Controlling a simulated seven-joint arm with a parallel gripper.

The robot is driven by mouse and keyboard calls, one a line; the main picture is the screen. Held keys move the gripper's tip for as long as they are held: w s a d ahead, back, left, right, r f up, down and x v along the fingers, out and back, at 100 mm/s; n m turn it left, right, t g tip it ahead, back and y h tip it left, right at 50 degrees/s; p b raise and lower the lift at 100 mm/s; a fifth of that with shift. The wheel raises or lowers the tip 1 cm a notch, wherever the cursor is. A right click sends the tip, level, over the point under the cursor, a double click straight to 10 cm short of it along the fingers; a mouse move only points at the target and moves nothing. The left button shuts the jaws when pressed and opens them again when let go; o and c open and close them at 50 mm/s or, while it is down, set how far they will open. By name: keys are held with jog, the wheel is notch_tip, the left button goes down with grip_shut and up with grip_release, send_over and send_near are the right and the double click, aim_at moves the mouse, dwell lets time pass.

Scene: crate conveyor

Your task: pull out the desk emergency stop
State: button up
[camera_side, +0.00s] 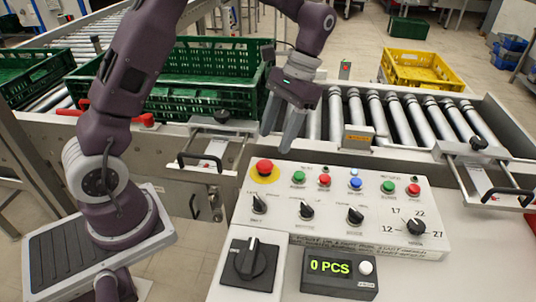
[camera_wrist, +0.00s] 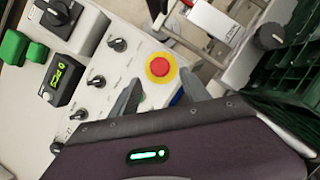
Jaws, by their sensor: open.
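The desk emergency stop (camera_side: 264,167) is a red mushroom button on a yellow disc at the upper left of the white control panel (camera_side: 330,232). It also shows in the wrist view (camera_wrist: 161,67), unobstructed, just past and between my fingertips. My gripper (camera_side: 275,141) is open and empty, fingers pointing down. In the side view its tips hang above and slightly right of the button, apart from it. In the wrist view my gripper (camera_wrist: 159,80) has one finger on each side of the button. From these views I cannot tell whether the button is pressed in.
Green and red buttons and a blue one (camera_side: 355,183) sit right of the stop; selector knobs (camera_side: 306,211) lie below. A counter box (camera_side: 340,273) reads "0 PCS" beside a black rotary switch (camera_side: 250,263). Behind are the roller conveyor (camera_side: 375,115), a green crate (camera_side: 200,95) and a yellow crate (camera_side: 420,70).

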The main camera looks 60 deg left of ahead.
aim_at(265, 162)
jog(key=x, duration=0.6)
grip_shut()
jog(key=shift+r, duration=0.1)
dwell(1.1)
